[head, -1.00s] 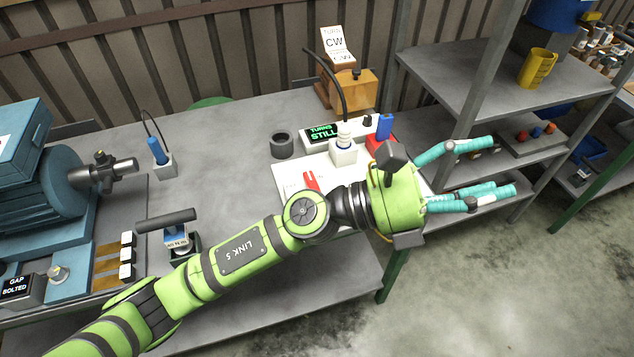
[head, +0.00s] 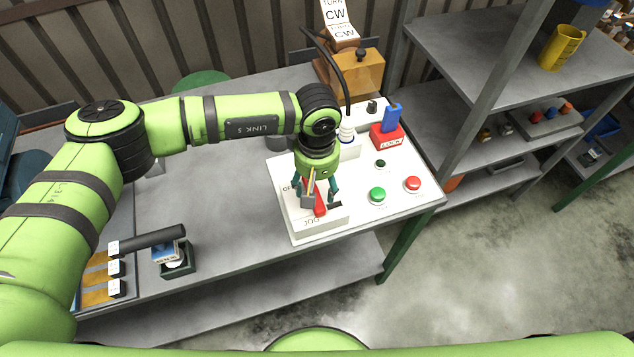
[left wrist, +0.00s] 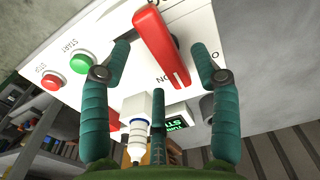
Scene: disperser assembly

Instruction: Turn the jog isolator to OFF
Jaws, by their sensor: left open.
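The jog isolator's red handle (head: 320,204) stands on a white panel marked JOG on the bench. In the left wrist view the red handle (left wrist: 160,45) is large and lies between the fingers, its white-lined end toward the ON lettering. My left gripper (head: 319,196) comes down over the handle with its teal fingers open on both sides. In the left wrist view the open fingers of my left gripper (left wrist: 160,60) stand apart from the handle's sides. Part of the OFF lettering is hidden in the head view. My right gripper is not in view.
A green button (head: 377,195), a red button (head: 413,184) and a red LOCK block (head: 389,140) with a blue top stand right of the isolator. A white plug with a black cable (head: 346,130) is behind. The bench left of the panel (head: 220,230) is clear.

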